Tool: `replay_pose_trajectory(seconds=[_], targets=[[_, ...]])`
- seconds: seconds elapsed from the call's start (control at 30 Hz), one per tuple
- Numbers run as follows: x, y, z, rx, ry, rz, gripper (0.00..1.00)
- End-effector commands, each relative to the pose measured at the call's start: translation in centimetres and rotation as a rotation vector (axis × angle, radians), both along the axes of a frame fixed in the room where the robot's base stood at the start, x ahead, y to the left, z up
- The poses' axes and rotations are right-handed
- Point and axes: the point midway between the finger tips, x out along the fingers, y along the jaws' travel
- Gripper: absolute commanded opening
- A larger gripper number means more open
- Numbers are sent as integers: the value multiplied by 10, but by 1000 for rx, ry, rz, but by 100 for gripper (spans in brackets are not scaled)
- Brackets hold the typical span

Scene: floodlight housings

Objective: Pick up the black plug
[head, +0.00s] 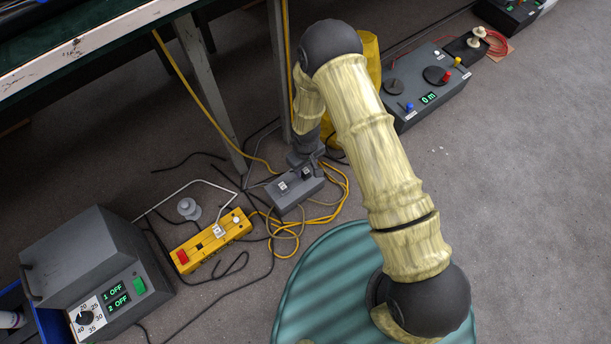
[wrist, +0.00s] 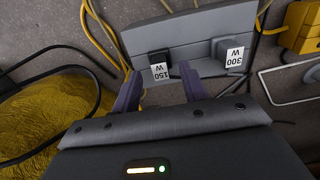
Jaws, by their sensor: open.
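The black plug (wrist: 148,57) with a white "150 W" label sits upright in a grey socket box (wrist: 185,27). In the head view it shows as a small dark block (head: 307,171) on the grey box (head: 291,199), close by my gripper (head: 306,160). In the wrist view my gripper (wrist: 160,75) is open, with one finger on each side of the black plug's label. Nothing is visibly clamped. A grey plug (wrist: 223,47) labelled "300 W" stands beside it, to the right, in the same box.
A yellow power strip (head: 205,250) and tangled yellow and black cables (head: 290,228) lie around the box. A bench leg (head: 215,100) stands behind. A grey control box (head: 425,88) is to the right, and a grey unit (head: 85,260) with displays at lower left.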

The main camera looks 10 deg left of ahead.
Motion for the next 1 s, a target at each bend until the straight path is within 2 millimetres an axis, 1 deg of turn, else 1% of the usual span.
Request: replay_pose_trajectory(seconds=[0.03, 0.13, 0.7, 0.73, 0.77, 0.8, 0.93, 0.97, 1.0], targets=[[0, 0, -12, 0, 0, 0, 44], [0, 0, -18, 0, 0, 0, 44], [0, 0, -17, 1, -1, -1, 44], [0, 0, -17, 1, -1, -1, 42], [0, 0, -17, 1, -1, -1, 36], [0, 0, -17, 1, -1, -1, 28], [0, 0, -17, 1, -1, -1, 2], [0, 0, -17, 1, -1, -1, 0], [0, 0, -17, 1, -1, -1, 0]])
